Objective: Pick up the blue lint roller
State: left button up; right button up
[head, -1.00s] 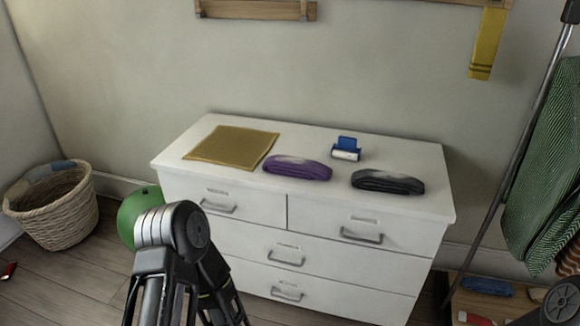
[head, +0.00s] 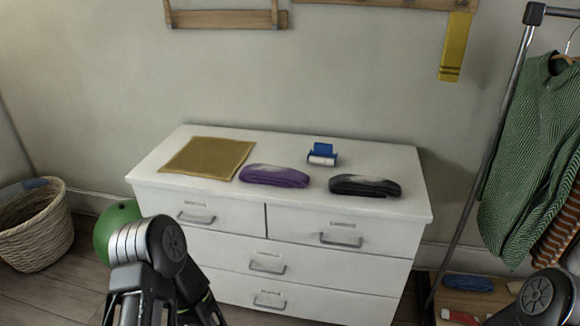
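A small blue and white object (head: 322,154), which looks like the blue lint roller, lies on top of the white dresser (head: 300,230) toward the back, right of the middle. My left arm stands in front of the dresser at the lower left, but its gripper fingers are not in view. Only a joint of my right arm shows at the lower right corner, and its gripper is not in view. Nothing touches the roller.
A purple folded cloth (head: 273,176), a black folded cloth (head: 365,186) and a mustard cloth (head: 207,158) lie on the dresser around the roller. A wicker basket (head: 36,228) stands at left. A clothes rack (head: 497,125) with a green garment (head: 533,155) stands at right.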

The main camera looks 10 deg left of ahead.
aim_at(321, 155)
jog(key=i+j, duration=0.4)
jog(key=i, duration=0.2)
jog(key=i+j+z, duration=0.25)
jog(key=z, duration=1.1)
